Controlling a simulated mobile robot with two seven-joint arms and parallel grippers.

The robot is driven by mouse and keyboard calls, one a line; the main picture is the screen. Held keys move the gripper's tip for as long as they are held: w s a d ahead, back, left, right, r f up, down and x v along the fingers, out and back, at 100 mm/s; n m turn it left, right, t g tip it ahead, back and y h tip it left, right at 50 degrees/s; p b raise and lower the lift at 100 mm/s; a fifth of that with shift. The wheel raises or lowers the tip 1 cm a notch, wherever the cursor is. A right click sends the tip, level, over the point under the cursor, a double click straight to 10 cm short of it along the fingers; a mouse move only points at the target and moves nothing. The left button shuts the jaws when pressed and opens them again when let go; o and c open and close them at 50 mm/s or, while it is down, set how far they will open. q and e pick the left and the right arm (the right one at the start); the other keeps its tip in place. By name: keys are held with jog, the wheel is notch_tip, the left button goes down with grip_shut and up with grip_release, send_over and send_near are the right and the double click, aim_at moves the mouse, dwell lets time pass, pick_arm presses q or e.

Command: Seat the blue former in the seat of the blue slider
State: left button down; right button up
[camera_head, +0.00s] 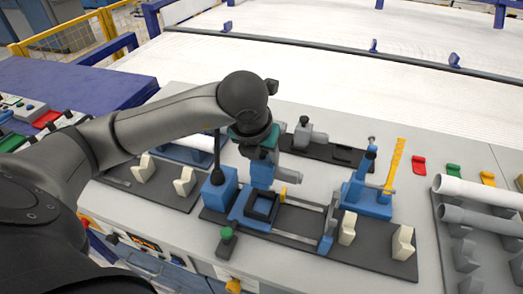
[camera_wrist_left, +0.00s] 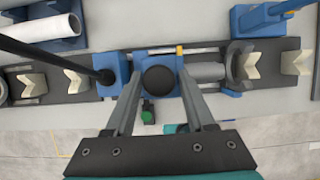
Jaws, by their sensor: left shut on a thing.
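My left gripper (camera_head: 260,158) points down and is shut on the blue former (camera_head: 262,174). The former is a small blue block, held over the blue slider (camera_head: 238,210). The slider has a dark square seat (camera_head: 264,205) and sits on the rails of a dark base. From the head view I cannot tell whether the former's underside touches the seat. In the left wrist view the fingers (camera_wrist_left: 160,80) stand on either side of a dark round knob (camera_wrist_left: 159,80) with blue (camera_wrist_left: 160,61) around it. The seat is hidden there. My right gripper is not in view.
A blue block with a black-knobbed lever (camera_head: 218,188) stands left of the slider. A blue clamp (camera_head: 368,198) and cream V-blocks (camera_head: 347,228) stand to the right. A green knob (camera_head: 227,234) is in front. Grey-white pipes (camera_head: 478,190) lie at the far right.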

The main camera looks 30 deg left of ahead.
aim_at(262, 179)
pick_arm(q)
jog(key=shift+f+b, duration=2.4)
jog(key=shift+f, duration=1.55)
jog(key=shift+f+b, duration=1.7)
jog(key=shift+b, duration=0.15)
jog(key=c, duration=0.7)
grip_release()
jog(key=o, duration=0.5)
jog(key=p+v, duration=0.3)
jog(key=v, duration=1.2)
jog(key=shift+s+r, duration=0.1)
jog(key=shift+s, duration=0.05)
jog(key=shift+s, duration=0.1)
